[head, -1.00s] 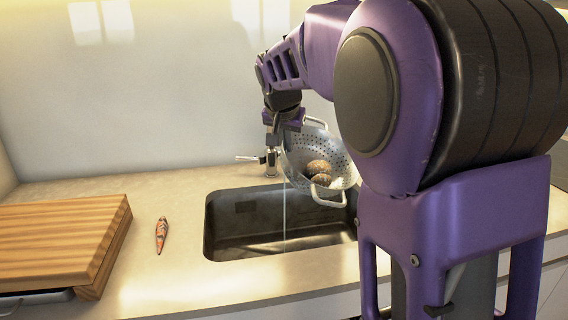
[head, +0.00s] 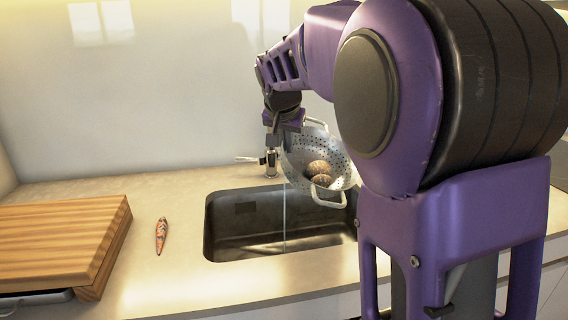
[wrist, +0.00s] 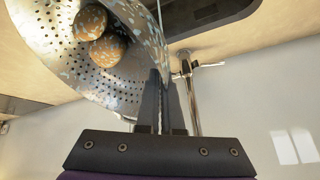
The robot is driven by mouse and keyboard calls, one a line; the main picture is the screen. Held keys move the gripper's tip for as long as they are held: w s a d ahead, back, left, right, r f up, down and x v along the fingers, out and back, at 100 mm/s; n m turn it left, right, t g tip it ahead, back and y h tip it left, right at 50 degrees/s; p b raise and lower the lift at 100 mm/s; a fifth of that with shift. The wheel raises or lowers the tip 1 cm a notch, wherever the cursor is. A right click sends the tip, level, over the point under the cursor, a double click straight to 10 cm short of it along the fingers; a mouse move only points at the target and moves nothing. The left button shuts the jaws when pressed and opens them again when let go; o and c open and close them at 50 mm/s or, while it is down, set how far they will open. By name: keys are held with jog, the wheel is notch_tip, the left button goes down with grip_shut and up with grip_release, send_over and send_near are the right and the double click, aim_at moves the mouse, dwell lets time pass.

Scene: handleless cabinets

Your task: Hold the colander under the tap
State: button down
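The grey metal colander (head: 338,158) hangs tilted over the right part of the sink, its open side facing the head view. Two brown speckled round items (head: 319,172) lie in it; they also show in the wrist view (wrist: 104,45). My gripper (head: 272,138) is at the colander's upper left edge. In the wrist view its fingers (wrist: 160,98) are closed together at the colander's rim (wrist: 128,75); the exact grip is partly hidden. The tap (head: 270,160) stands behind the sink, close to the gripper. A thin water stream (head: 284,215) falls along the colander's left side into the sink.
The dark sink (head: 228,222) is set in a pale counter (head: 175,275). A wooden board (head: 60,240) lies at the left, with a small reddish patterned object (head: 161,235) beside it. The wall is close behind the tap. My arm hides the counter at right.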

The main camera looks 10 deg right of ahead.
jog(key=s+d+r+p, duration=0.1)
jog(key=s+d+r, duration=0.2)
jog(key=s+r, duration=0.1)
dwell(0.5)
dwell(0.8)
